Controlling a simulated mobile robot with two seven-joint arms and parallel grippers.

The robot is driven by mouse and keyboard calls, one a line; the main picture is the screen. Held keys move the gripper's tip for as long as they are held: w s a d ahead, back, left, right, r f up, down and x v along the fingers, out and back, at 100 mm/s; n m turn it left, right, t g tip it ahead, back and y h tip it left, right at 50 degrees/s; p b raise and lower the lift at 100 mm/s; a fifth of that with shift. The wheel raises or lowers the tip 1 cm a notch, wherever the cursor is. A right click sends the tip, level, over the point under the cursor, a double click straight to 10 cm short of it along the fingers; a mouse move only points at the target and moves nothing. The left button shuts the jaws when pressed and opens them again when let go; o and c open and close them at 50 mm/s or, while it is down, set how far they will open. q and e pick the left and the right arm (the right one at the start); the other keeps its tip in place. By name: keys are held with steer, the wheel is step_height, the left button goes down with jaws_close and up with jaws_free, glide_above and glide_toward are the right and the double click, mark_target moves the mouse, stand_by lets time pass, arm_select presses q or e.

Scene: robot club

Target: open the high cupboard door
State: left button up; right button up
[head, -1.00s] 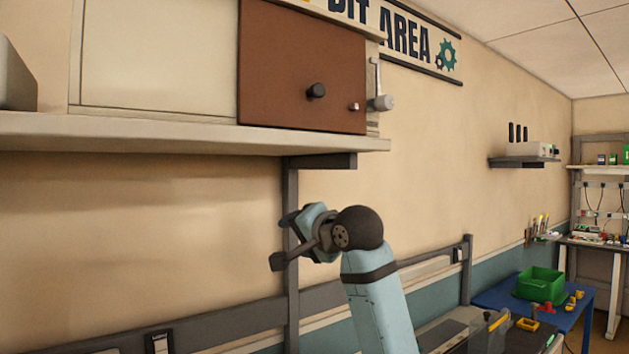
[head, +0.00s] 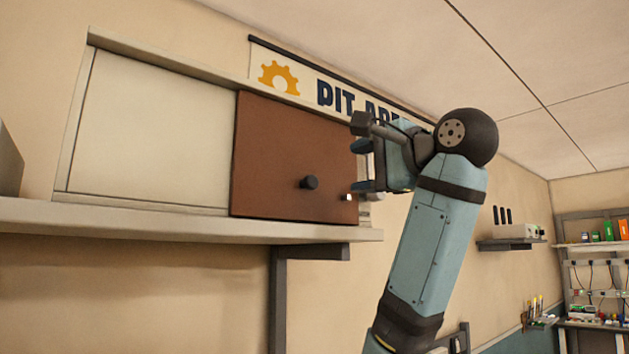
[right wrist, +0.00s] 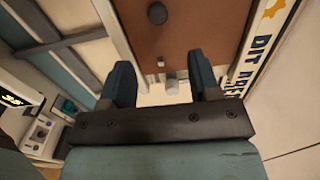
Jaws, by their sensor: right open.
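The high cupboard (head: 150,130) sits on a wall shelf, with a pale panel on the left and a brown door (head: 270,150) on the right. The door looks shut. It carries a dark round knob (head: 309,183) and a small pale knob (head: 348,197) near its right edge. My right gripper (head: 362,166) is open and empty at the cupboard's right end. My left gripper is out of view.
The shelf (head: 180,221) runs under the cupboard, with a dark bracket (head: 310,252) below. A sign (head: 330,90) hangs on the wall above and behind. A small wall shelf (head: 510,243) is further right. The space in front of the door looks clear.

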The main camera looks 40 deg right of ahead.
mark_target(314, 181)
steer(key=w+p, duration=0.1)
steer(key=w, duration=0.2)
steer(key=w+p, duration=0.1)
steer(key=w, duration=0.3)
steer(key=w+a+p, duration=0.1)
steer(key=w, duration=0.3)
steer(key=shift+w, duration=0.25)
steer(key=shift+w+f, duration=0.1)
steer(key=shift+w, duration=0.35)
jaws_close()
